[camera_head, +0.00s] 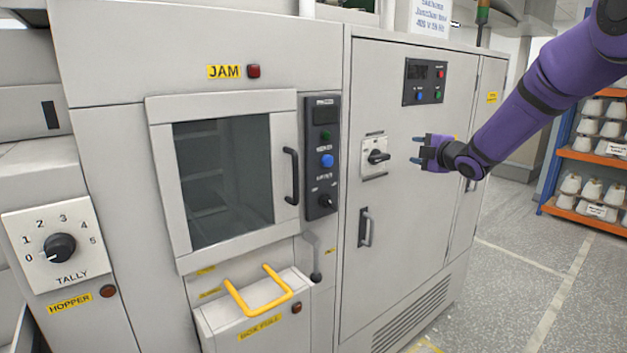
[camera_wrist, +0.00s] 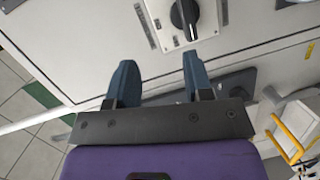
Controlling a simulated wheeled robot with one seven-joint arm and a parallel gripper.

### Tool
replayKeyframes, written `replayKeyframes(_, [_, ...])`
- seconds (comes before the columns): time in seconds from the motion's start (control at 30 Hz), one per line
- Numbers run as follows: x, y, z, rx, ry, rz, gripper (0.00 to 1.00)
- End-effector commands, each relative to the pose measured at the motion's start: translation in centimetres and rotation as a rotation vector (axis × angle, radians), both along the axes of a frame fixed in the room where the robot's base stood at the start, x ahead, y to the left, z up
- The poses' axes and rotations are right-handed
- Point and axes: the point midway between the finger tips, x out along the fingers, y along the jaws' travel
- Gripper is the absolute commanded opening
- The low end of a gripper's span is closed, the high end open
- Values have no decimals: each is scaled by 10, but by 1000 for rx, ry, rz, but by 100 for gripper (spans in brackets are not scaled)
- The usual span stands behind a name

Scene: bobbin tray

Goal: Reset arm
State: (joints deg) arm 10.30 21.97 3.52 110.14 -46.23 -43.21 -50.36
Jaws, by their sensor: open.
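My gripper (camera_head: 416,149) is on my purple arm at the right in the head view, in front of the cabinet's rotary switch (camera_head: 378,156). Its two blue-grey fingers are apart and nothing is between them. In the wrist view my gripper (camera_wrist: 158,75) points at the cabinet face, with the black knob of the switch (camera_wrist: 186,16) beyond the right finger. The fingers look apart from the switch.
A grey machine has a windowed door (camera_head: 222,180), a control panel (camera_head: 322,158), a tally dial (camera_head: 58,248) and a yellow-handled box (camera_head: 258,318). A door handle (camera_head: 365,227) sits below the switch. Shelves of bobbins (camera_head: 592,153) stand at right; the floor between is clear.

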Motion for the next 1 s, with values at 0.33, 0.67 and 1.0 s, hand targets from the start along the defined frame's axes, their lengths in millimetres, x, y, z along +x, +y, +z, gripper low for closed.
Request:
replayKeyframes(0.33, [-98,-20,64,216,253,-363,47])
replayKeyframes(0.67, [-225,-29,81,502,497,-681,47])
replayKeyframes(1.0, [-376,-20,59,823,777,-967,47])
